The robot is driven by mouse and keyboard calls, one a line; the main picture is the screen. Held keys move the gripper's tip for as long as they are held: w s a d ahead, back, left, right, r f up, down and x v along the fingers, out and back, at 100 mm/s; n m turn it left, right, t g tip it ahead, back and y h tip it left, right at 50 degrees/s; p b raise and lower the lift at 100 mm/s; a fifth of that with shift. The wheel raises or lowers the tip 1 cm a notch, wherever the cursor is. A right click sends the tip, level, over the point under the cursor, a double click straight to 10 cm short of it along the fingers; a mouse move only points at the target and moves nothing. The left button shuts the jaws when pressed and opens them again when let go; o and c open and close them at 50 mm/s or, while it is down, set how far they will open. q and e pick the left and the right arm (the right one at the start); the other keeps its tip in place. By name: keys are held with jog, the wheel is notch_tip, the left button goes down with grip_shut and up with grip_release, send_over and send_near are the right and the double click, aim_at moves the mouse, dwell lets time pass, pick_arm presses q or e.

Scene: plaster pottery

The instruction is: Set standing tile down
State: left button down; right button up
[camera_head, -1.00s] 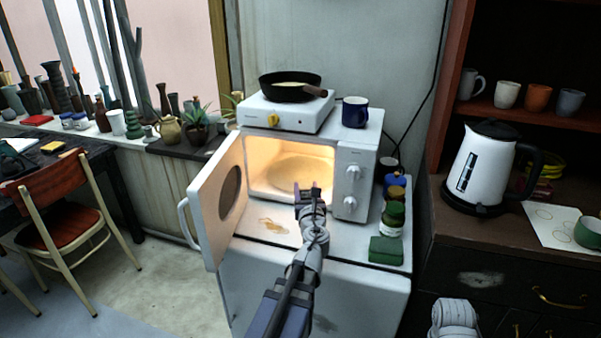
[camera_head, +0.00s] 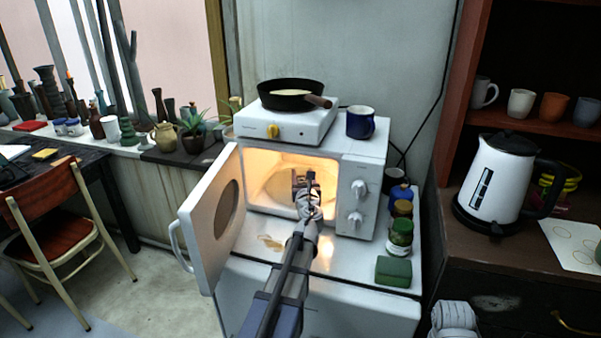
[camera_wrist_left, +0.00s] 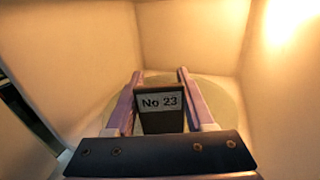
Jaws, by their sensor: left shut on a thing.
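My left gripper (camera_head: 306,174) reaches through the open door into the lit white microwave (camera_head: 357,172). In the left wrist view the gripper (camera_wrist_left: 159,76) is shut on a dark tile (camera_wrist_left: 161,120) with a pale label reading "No 23". The tile stands upright between the two purple fingers. Behind it is the pale round turntable (camera_wrist_left: 218,98) of the microwave. I cannot tell whether the tile's lower edge touches the turntable. In the head view the gripper hides most of the tile.
The microwave door (camera_head: 212,215) hangs open on the left. A hotplate (camera_head: 290,122) with a black pan (camera_head: 291,92) and a blue mug (camera_head: 360,121) stand on top. Jars (camera_head: 399,238) and a green block (camera_head: 393,271) stand right of the opening.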

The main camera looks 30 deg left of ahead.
pick_arm(q)
jog(key=x, duration=0.8)
jog(key=shift+w+a, duration=0.3)
jog(key=shift+w, duration=0.1)
notch_tip(320, 180, down, 4)
jog(key=b, duration=0.3)
jog(key=shift+w+a+r, duration=0.1)
jog(key=shift+r, duration=0.15)
jog(key=shift+f+b, duration=0.1)
jog(key=shift+b, duration=0.2)
jog(key=shift+f, duration=0.15)
jog(key=shift+c, duration=1.3)
grip_release()
